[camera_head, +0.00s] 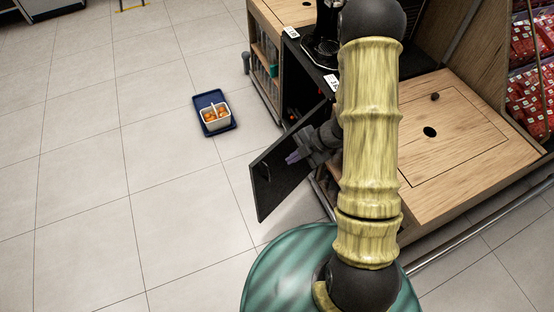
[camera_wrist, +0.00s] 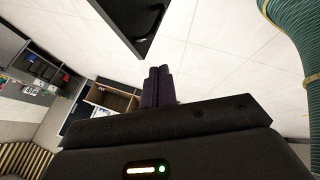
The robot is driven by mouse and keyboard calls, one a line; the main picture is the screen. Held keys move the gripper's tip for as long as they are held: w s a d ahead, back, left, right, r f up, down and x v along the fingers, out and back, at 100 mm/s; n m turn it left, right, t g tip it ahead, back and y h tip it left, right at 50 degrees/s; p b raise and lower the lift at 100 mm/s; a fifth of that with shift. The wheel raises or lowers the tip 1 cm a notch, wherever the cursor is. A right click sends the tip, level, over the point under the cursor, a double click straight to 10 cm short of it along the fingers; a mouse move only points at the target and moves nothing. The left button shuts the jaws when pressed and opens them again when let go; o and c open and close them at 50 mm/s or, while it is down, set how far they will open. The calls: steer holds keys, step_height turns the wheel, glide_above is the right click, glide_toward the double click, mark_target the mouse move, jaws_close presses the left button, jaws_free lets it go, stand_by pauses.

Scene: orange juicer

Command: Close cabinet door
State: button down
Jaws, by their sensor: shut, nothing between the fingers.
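The dark cabinet door (camera_head: 280,180) stands open in the head view, swung out from the black cabinet over the tiled floor. My gripper (camera_head: 293,157) is at the door's inner side, in front of its upper part; I cannot tell whether it touches. In the wrist view the two purple-dark fingers of my gripper (camera_wrist: 158,86) are together with nothing between them. A dark panel, likely the door (camera_wrist: 135,20), shows above the fingertips there, apart from them in the picture. My arm hides much of the cabinet opening.
A white container of oranges on a blue tray (camera_head: 213,113) is on the floor left of the cabinet. A wooden counter (camera_head: 450,130) with a dark hole stands on the right, with red packaged goods (camera_head: 530,95) behind.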

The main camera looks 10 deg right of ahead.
steer(key=b, duration=0.2)
glide_toward(257, 168)
step_height(257, 168, down, 4)
steer(key=s, duration=0.3)
steer(key=shift+w+a+p, duration=0.35)
steer(key=shift+w+a, duration=0.3)
steer(key=shift+w, duration=0.25)
steer(key=shift+w+a+p, duration=0.35)
steer(key=shift+w+a, duration=0.35)
steer(key=shift+w, duration=0.15)
